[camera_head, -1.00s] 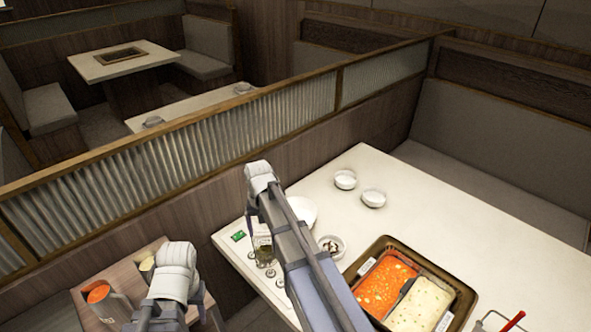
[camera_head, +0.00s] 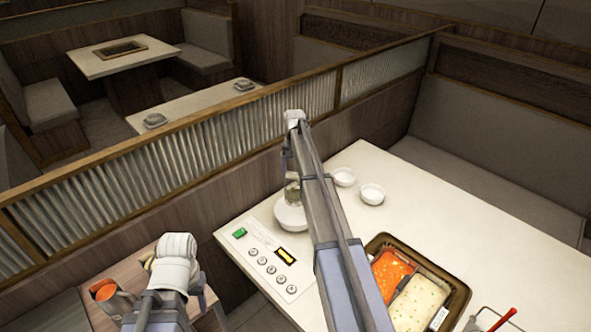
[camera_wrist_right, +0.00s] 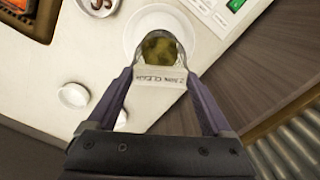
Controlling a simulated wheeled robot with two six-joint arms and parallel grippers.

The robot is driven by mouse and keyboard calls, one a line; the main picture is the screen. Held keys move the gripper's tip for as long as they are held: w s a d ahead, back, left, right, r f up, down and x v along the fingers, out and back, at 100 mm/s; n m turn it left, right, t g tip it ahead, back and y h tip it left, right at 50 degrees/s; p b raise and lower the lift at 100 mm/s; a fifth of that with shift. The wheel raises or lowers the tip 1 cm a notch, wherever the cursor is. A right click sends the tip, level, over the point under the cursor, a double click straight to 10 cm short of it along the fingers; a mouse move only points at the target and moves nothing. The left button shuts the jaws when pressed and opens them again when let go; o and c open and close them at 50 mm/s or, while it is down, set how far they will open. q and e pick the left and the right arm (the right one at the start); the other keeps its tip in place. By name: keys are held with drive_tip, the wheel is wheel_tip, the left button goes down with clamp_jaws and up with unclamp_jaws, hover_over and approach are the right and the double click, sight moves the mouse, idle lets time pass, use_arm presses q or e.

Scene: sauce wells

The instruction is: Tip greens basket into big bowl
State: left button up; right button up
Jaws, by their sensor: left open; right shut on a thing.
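The greens basket (camera_head: 292,190) is a small clear container with green contents. In the right wrist view the basket (camera_wrist_right: 160,50) shows a lettered pale label on the side facing me. My right gripper (camera_wrist_right: 158,82) is shut on it, and in the head view the right gripper (camera_head: 289,160) is partly hidden by my arm. The white big bowl (camera_head: 288,217) shows just below the basket in the head view; in the wrist view the bowl (camera_wrist_right: 136,25) lies behind it. I cannot tell how far the basket is tilted. My left gripper (camera_head: 176,275) is open over the side table, its fingers mostly hidden.
A control panel with knobs (camera_head: 270,268) lies at the table's front edge. Two small white bowls (camera_head: 343,177) (camera_head: 371,194) stand at the back. A divided pot (camera_head: 412,292) of red and white broth is on the right. An orange-filled container (camera_head: 103,291) stands on the side table.

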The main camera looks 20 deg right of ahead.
sight(295, 184)
drive_tip(key=shift+w+d, duration=0.15)
drive_tip(key=shift+d, duration=0.15)
drive_tip(key=shift+f, duration=0.1)
wheel_tip(295, 184, down, 7)
drive_tip(key=b, duration=0.7)
drive_tip(key=shift+w, duration=0.1)
idle(0.5)
